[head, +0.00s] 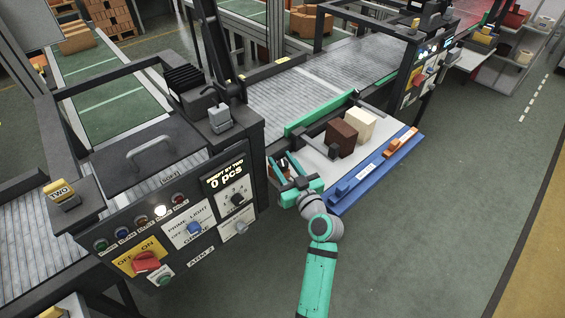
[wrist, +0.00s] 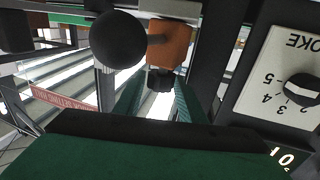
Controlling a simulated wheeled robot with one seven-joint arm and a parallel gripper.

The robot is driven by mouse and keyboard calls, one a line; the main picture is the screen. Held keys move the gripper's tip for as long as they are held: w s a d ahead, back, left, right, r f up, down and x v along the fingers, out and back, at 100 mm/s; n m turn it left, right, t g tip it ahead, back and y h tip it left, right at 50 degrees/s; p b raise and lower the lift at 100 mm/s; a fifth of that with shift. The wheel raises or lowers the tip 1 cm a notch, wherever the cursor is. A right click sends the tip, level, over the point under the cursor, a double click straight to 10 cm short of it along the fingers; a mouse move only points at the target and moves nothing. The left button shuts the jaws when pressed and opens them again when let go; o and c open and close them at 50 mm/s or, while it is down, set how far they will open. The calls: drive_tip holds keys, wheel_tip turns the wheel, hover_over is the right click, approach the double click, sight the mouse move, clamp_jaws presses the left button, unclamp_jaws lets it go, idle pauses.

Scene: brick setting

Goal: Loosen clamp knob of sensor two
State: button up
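In the wrist view an orange block (wrist: 170,45) hangs beside a large round black knob (wrist: 118,38). A smaller dark knob-like part (wrist: 160,80) sits below the orange block, just beyond and between my fingertips. I cannot tell which of these dark parts is the clamp knob of sensor two. My gripper (wrist: 157,92) is open, its two green fingers on either side of the small dark part with gaps visible. In the head view my gripper (head: 284,168) is at the right side of the control panel, by the conveyor edge; the sensor there is too small to make out.
The control panel (head: 185,225) with lamps, switches and dials stands left of my gripper. A dial marked "STROKE" (wrist: 302,90) is close on the right in the wrist view. A white tray (head: 318,160) with brown and cream blocks lies right. Floor at right is clear.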

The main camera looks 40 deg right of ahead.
drive_tip(key=c, duration=0.8)
drive_tip(key=shift+y, duration=0.5)
drive_tip(key=n+y, duration=0.3)
drive_tip(key=y, duration=0.1)
drive_tip(key=shift+d, duration=0.1)
drive_tip(key=n+g+y, duration=0.1)
drive_tip(key=n+y, duration=0.3)
drive_tip(key=y, duration=0.1)
drive_tip(key=shift+r+y, duration=0.1)
drive_tip(key=shift+y, duration=0.3)
drive_tip(key=n+g+y, duration=0.5)
drive_tip(key=y, duration=0.1)
drive_tip(key=shift+n+g+y, duration=0.7)
drive_tip(key=shift+g, duration=0.3)
drive_tip(key=shift+a+f+n+g+y, duration=0.25)
drive_tip(key=shift+n+g+y, duration=0.05)
drive_tip(key=shift+g, duration=0.1)
